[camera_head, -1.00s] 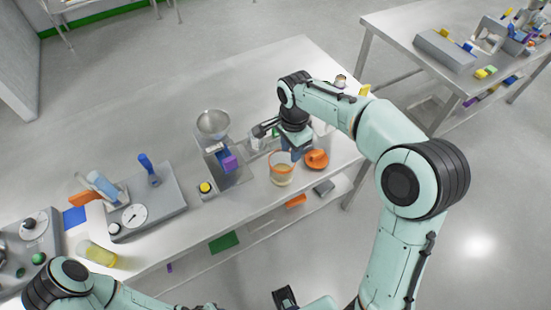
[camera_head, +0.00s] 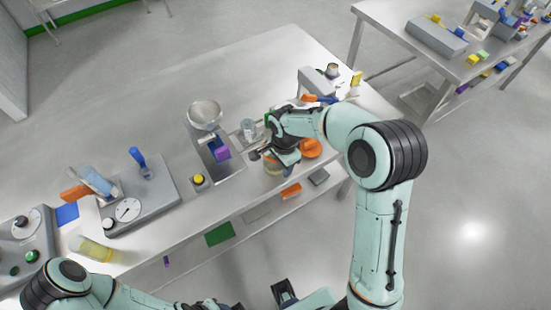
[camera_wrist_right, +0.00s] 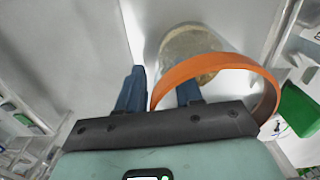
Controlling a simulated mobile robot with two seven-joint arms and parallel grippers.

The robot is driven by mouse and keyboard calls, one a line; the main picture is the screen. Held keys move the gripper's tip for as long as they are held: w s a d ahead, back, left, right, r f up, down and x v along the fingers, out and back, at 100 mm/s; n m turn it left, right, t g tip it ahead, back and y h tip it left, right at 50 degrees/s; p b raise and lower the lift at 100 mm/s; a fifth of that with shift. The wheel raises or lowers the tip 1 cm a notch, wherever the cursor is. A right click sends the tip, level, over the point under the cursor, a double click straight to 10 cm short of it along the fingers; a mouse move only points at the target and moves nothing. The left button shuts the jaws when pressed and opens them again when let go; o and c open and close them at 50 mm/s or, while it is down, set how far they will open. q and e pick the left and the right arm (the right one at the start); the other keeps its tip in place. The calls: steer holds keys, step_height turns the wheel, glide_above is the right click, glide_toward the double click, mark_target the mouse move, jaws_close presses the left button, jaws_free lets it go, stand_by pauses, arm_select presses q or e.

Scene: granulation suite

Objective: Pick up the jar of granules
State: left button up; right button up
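The jar of granules (camera_head: 272,169) is a clear jar with an orange rim and pale contents, standing near the front edge of the bench. My right gripper (camera_head: 275,158) is at its top and hides much of it in the head view. In the right wrist view, the jar's orange rim (camera_wrist_right: 225,63) and the granules (camera_wrist_right: 188,50) show beyond my right gripper (camera_wrist_right: 160,88). Its two blue fingers are apart. One finger appears outside the rim and the other within the ring; contact is not clear.
A device with a metal bowl (camera_head: 205,115) and purple block stands to the left. A dial unit (camera_head: 140,195) and a yellow container (camera_head: 91,248) are farther left.

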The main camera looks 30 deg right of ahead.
jaws_close()
stand_by(1.4)
